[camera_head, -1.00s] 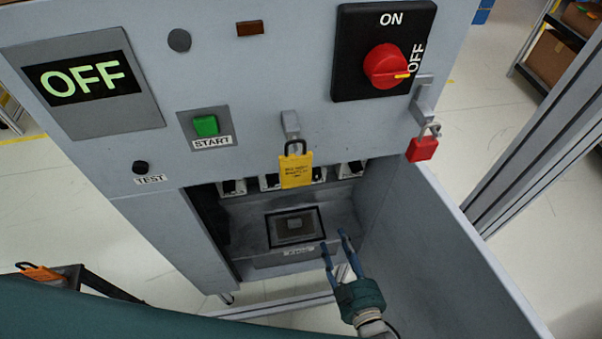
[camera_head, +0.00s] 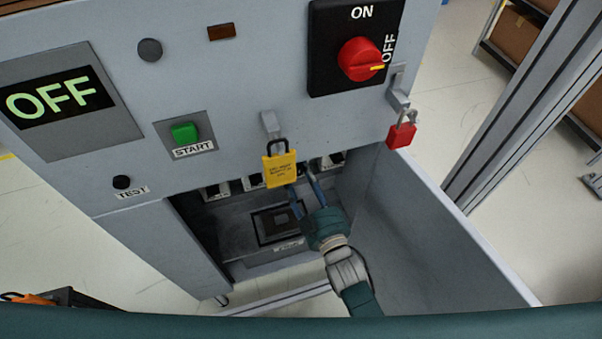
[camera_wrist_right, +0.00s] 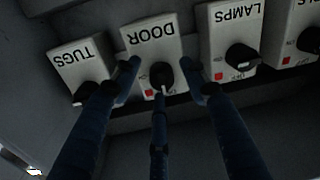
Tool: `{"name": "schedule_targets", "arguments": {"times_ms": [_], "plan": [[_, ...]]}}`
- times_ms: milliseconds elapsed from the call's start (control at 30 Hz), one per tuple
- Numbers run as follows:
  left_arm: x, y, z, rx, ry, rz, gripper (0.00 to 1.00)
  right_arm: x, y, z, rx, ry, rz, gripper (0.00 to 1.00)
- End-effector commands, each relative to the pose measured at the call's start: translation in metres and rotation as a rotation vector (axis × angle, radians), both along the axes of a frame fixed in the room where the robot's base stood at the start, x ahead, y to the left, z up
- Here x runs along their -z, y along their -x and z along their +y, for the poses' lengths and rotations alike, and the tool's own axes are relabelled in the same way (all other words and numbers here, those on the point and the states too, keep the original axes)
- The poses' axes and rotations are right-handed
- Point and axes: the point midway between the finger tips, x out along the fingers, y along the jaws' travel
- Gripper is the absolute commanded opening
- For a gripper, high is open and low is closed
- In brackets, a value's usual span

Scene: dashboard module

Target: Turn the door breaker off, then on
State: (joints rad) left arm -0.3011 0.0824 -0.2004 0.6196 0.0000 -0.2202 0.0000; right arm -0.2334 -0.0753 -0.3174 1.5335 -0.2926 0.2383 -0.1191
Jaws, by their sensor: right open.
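The door breaker (camera_wrist_right: 150,42) is a pale block labelled DOOR in the right wrist view, with a black knob (camera_wrist_right: 161,76) and a red mark beside it. My right gripper (camera_wrist_right: 163,72) is open, with its blue fingers on either side of the knob and a third finger below. I cannot tell whether any finger touches it. In the head view, my right gripper (camera_head: 303,180) reaches up into the open compartment to the breaker row, partly behind the yellow padlock tag. My left gripper is not in view.
The TUGS breaker (camera_wrist_right: 78,62) and LAMPS breaker (camera_wrist_right: 230,32) flank the door breaker closely. A red rotary switch (camera_head: 360,60) and an OFF display (camera_head: 58,97) are on the panel.

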Motion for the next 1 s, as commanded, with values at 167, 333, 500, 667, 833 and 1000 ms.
{"name": "schedule_targets", "arguments": {"times_ms": [167, 333, 500, 667, 833, 1000], "plan": [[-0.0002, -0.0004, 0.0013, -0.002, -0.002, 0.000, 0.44, 0.0002, -0.0039, 0.0014, 0.000, 0.000, 0.001, 0.44], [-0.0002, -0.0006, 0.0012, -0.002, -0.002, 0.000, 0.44, 0.0003, -0.0037, 0.0013, 0.000, 0.000, 0.001, 0.42], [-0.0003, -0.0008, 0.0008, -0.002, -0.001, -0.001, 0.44, 0.0006, -0.0035, 0.0013, 0.000, 0.000, 0.001, 0.08], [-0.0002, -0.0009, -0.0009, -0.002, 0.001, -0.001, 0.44, 0.0016, -0.0031, 0.0011, 0.000, 0.001, 0.004, 0.00], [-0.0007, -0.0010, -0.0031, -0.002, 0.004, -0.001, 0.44, 0.0030, -0.0028, 0.0012, 0.000, -0.014, 0.012, 0.00], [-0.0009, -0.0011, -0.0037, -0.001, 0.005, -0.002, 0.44, 0.0045, -0.0023, 0.0009, 0.000, -0.031, 0.020, 0.00]]}}
